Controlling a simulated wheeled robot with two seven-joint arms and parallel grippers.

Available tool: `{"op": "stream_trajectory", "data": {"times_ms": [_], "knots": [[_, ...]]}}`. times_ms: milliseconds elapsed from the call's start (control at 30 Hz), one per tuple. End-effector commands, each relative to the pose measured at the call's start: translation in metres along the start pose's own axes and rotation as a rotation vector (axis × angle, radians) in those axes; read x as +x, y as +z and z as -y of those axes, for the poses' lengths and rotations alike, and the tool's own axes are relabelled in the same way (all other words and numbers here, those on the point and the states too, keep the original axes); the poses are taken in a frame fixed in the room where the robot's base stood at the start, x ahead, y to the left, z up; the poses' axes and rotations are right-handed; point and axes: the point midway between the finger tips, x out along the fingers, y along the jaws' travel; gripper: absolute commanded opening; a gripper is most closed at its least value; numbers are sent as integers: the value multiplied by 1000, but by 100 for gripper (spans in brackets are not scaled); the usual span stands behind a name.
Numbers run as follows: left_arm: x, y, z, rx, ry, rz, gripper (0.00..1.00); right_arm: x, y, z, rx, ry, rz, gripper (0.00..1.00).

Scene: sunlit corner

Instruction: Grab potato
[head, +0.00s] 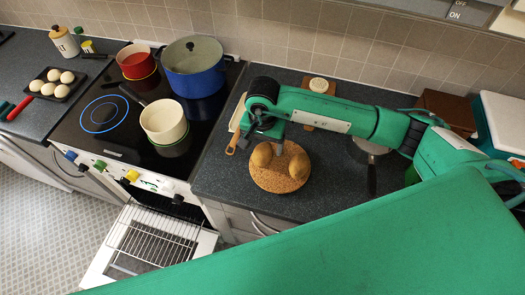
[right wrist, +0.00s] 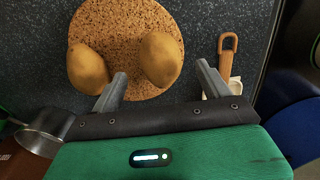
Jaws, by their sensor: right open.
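Two brown potatoes lie on a round cork board on the counter: the left potato (head: 262,155) and the right potato (head: 299,167). The cork board's rim (head: 272,187) shows in front of them. My right gripper (head: 268,138) is open just behind and above the left potato. In the right wrist view, that potato (right wrist: 159,60) appears between the spread fingers (right wrist: 161,73), with no clear contact. The other potato (right wrist: 88,68) lies outside the fingers, to the left. My left gripper is not in view.
A stove with a blue pot (head: 193,75), a red pot (head: 137,68) and a cream pot (head: 164,123) stands left. A pan (head: 370,150) lies right of the board. A wooden-handled tool (right wrist: 228,45) lies beside it. The oven door (head: 150,245) is open.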

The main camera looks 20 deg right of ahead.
Motion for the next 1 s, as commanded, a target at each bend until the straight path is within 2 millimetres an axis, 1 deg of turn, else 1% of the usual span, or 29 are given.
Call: {"op": "stream_trajectory", "data": {"times_ms": [33, 100, 300, 467, 667, 700, 767, 800, 933, 1000], "knots": [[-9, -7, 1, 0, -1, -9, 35, 1, 0, 0, 2, 2, 3, 79], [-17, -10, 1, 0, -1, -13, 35, 8, 0, 0, 3, 4, 3, 79], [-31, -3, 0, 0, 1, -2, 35, 34, -2, 1, 2, 3, 3, 79], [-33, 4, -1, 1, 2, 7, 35, 44, -2, 1, 1, 1, 1, 79], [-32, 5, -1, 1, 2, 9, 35, 45, -3, 1, 0, 0, 0, 79], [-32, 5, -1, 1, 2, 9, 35, 45, -3, 1, 0, 0, 0, 71], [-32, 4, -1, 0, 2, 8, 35, 45, -3, 1, 0, 0, 0, 59], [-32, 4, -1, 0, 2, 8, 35, 45, -3, 1, 1, 0, 0, 51], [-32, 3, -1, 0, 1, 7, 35, 45, -3, 1, 1, 0, 0, 26], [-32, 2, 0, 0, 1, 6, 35, 45, -3, 1, 1, -1, 0, 26]]}}
